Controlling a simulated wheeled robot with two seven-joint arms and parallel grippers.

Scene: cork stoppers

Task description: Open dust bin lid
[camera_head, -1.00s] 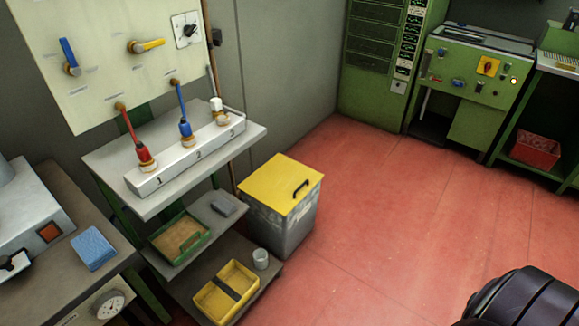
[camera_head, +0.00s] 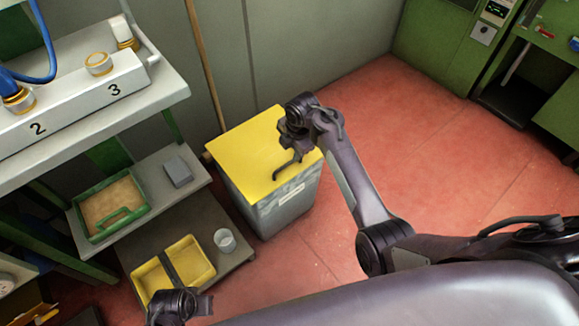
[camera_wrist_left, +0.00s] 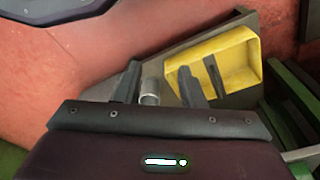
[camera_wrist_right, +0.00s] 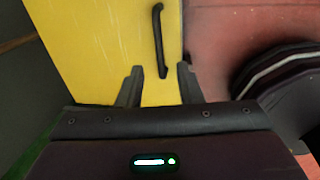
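The grey dust bin (camera_head: 270,215) stands on the floor with its yellow lid (camera_head: 240,145) closed. A black bar handle (camera_head: 285,168) sits near the lid's front right edge. My right gripper (camera_head: 292,142) is over the lid beside the handle. In the right wrist view, its two fingers (camera_wrist_right: 159,76) are apart, and the handle (camera_wrist_right: 157,38) lies ahead with its near end between the fingertips. Whether they touch it, I cannot tell. My left gripper (camera_wrist_left: 160,78) is open and empty. It points toward the yellow tray and cup, and partly shows at the bottom of the head view.
A shelf unit left of the bin carries a green tray (camera_head: 145,198), a grey block (camera_head: 178,170), a yellow tray (camera_head: 205,258) and a cup (camera_head: 224,240). A broom-like stick (camera_head: 203,60) leans behind the bin. Red floor (camera_head: 430,130) is open to the right.

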